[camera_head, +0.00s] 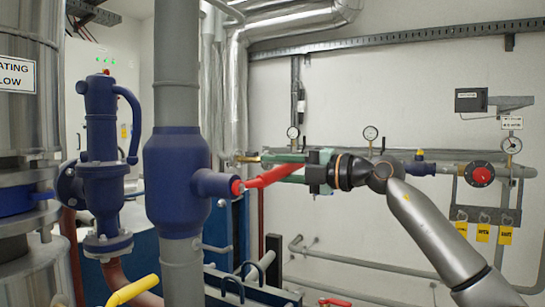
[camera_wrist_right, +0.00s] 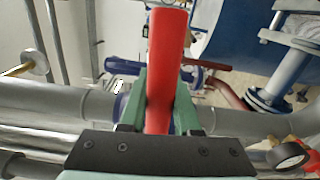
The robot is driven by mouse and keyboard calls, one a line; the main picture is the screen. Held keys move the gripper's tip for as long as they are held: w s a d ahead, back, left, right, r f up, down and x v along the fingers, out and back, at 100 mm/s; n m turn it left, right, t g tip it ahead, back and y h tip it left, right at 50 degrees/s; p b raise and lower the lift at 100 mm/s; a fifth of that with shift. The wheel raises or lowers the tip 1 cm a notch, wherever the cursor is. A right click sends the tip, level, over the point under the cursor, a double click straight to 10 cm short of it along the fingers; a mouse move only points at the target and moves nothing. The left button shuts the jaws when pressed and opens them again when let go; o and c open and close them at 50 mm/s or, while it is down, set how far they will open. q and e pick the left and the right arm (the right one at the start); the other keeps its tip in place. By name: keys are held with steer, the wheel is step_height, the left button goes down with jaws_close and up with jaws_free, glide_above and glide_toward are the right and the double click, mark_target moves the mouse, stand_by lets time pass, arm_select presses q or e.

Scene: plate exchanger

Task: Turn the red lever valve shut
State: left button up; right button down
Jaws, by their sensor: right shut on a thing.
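The red lever (camera_head: 275,174) sticks out to the right from the blue valve body (camera_head: 178,180) on the grey vertical pipe in the head view. My right gripper (camera_head: 288,167) comes in from the right, its green fingers on either side of the lever's outer part. In the right wrist view the red lever (camera_wrist_right: 165,70) stands up between the two green fingers (camera_wrist_right: 158,108), and the gripper is shut on it. My left gripper is not in view.
A blue safety valve (camera_head: 104,150) stands left of the pipe. A yellow handle (camera_head: 133,290) is at the bottom. Gauges (camera_head: 371,133) and a red round valve (camera_head: 481,175) with yellow tags are on the right wall piping. Silver ducts run above.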

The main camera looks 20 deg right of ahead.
steer(key=shift+f+m, duration=0.5)
steer(key=shift+f, duration=0.55)
steer(key=shift+a, duration=0.1)
steer(key=c, duration=0.6)
jaws_free()
steer(key=shift+r, duration=0.1)
steer(key=shift+s+d+r, duration=0.1)
steer(key=shift+d, duration=0.1)
steer(key=b+v, duration=0.3)
steer(key=v, duration=0.9)
steer(key=shift+s, duration=0.1)
